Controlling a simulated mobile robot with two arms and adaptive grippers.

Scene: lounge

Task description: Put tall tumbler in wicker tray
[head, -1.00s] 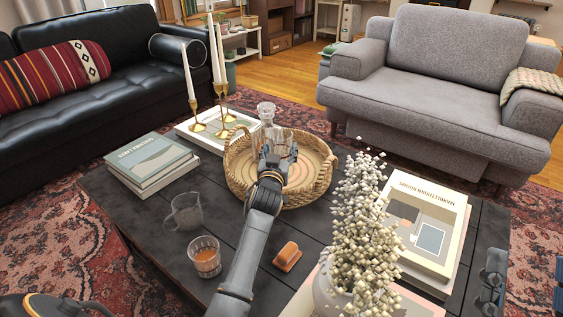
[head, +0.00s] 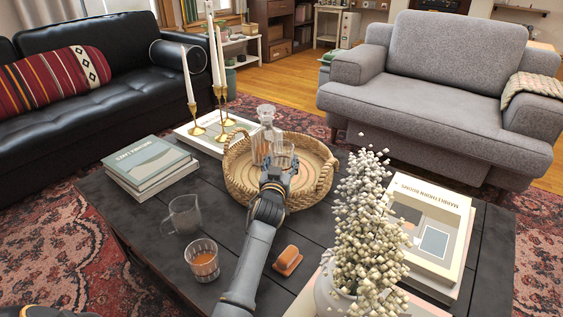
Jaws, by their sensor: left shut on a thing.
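The wicker tray (head: 236,188) is round with a woven rim and handles, and sits on the dark coffee table. My left gripper (head: 280,166) reaches over the tray's near side. It is shut on a clear glass, the tall tumbler (head: 285,151), whose upper part shows above the fingers. The gripper hides its lower part, so I cannot tell whether it touches the tray floor. A clear glass decanter (head: 266,117) with a stopper stands in the tray, just left of and behind the tumbler. My right gripper is out of view.
A clear glass pitcher (head: 183,216) and a glass with amber drink (head: 202,262) stand left of my arm. An orange-brown block (head: 288,260) lies right of it. A vase of white blossoms (head: 355,235), books (head: 150,163) and candlesticks (head: 197,122) flank the tray.

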